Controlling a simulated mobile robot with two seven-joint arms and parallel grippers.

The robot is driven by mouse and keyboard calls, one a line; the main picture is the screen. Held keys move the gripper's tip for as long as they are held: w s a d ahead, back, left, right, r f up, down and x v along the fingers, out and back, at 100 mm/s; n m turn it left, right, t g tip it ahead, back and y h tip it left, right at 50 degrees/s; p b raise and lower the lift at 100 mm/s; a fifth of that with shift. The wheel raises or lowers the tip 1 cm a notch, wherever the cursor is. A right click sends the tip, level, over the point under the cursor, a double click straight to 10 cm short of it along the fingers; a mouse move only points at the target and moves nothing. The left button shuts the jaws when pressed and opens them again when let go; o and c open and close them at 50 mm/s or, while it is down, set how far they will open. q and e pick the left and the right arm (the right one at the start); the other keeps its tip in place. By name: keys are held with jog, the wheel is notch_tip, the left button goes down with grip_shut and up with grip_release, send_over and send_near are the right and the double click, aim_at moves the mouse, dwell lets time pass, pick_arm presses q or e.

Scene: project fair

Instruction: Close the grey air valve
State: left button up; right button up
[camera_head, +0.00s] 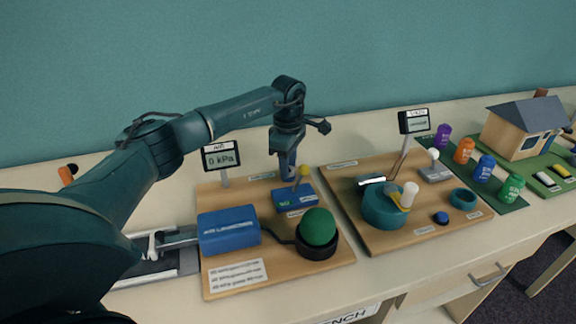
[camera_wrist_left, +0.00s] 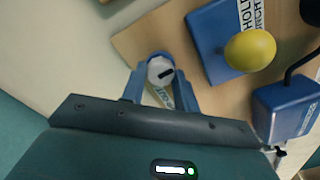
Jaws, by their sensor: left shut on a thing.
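The grey air valve (camera_wrist_left: 160,69) shows in the left wrist view as a small round pale-grey knob with a black mark on top. A partly covered label lies below it. My left gripper (camera_wrist_left: 161,84) is shut on the knob, with one blue finger on each side. In the head view my left gripper (camera_head: 288,172) reaches down at the back of the left wooden board (camera_head: 225,192), behind the blue block with the yellow ball (camera_head: 304,171). The valve is hidden there. My right gripper is not in view.
The left board also holds a gauge (camera_head: 221,157) reading 0 kPa, a blue pump box (camera_head: 228,230) and a green dome (camera_head: 318,226) in a black ring. The yellow ball (camera_wrist_left: 250,51) stands close beside my fingers. Another wooden board (camera_head: 350,185) lies to the right.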

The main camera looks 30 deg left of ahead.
pick_arm(q)
jog(key=shift+r+m, duration=0.1)
jog(key=shift+m, duration=0.4)
jog(key=o, duration=1)
notch_tip(320, 180, up, 13)
jog(key=shift+r+b, duration=0.1)
jog(key=shift+b, duration=0.35)
